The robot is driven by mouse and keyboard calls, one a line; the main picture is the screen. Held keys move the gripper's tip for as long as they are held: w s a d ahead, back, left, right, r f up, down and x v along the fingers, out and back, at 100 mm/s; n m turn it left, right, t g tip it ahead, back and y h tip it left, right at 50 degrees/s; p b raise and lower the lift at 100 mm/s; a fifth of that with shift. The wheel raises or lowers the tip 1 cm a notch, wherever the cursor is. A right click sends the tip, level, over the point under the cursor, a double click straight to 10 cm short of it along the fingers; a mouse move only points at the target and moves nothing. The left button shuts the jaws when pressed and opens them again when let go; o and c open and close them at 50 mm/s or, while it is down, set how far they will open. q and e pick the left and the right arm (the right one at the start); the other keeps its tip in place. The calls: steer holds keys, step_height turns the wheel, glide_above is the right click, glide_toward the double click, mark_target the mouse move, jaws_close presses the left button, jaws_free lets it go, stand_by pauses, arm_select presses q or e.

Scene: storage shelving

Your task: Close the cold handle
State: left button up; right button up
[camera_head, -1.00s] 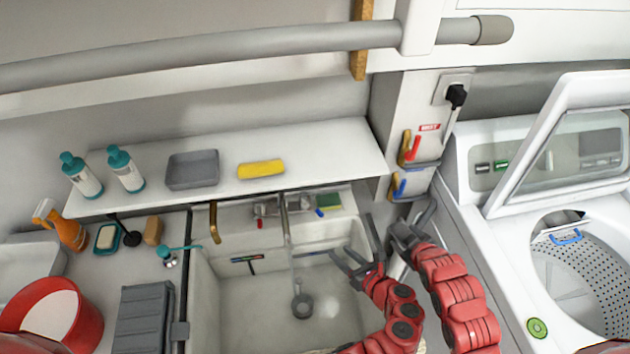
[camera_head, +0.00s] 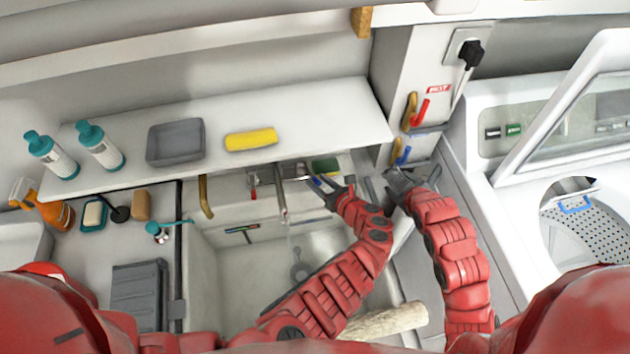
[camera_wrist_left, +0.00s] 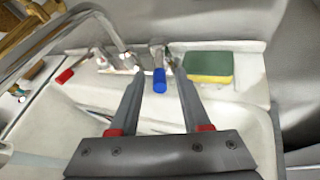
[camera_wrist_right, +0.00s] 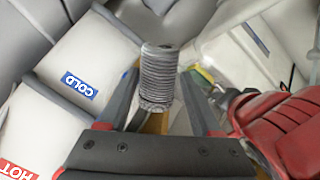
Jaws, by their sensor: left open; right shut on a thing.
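The sink faucet (camera_head: 281,195) has a red handle (camera_wrist_left: 64,76) on its left and a blue handle (camera_wrist_left: 160,80), the cold one, on its right. My left gripper (camera_head: 321,183) is open at the faucet. In the left wrist view its two fingers (camera_wrist_left: 157,72) stand on either side of the blue handle; I cannot tell whether they touch it. My right gripper (camera_head: 399,178) is shut on a grey ribbed hose (camera_wrist_right: 158,75) beside the wall pillar. The faucet's blue handle is mostly hidden by my left fingers in the head view.
A wall valve with a blue lever (camera_head: 401,153) and COLD label (camera_wrist_right: 80,86) is near my right gripper; a red lever (camera_head: 421,109) is above it. A green and yellow sponge (camera_wrist_left: 209,67) lies right of the blue handle. The shelf (camera_head: 232,160) overhangs the faucet.

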mark_target(309, 173)
arm_select(q)
steer(key=shift+b+x, duration=0.35)
steer(key=shift+x, duration=0.75)
steer(key=shift+w+a, duration=0.1)
jaws_close()
stand_by(0.6)
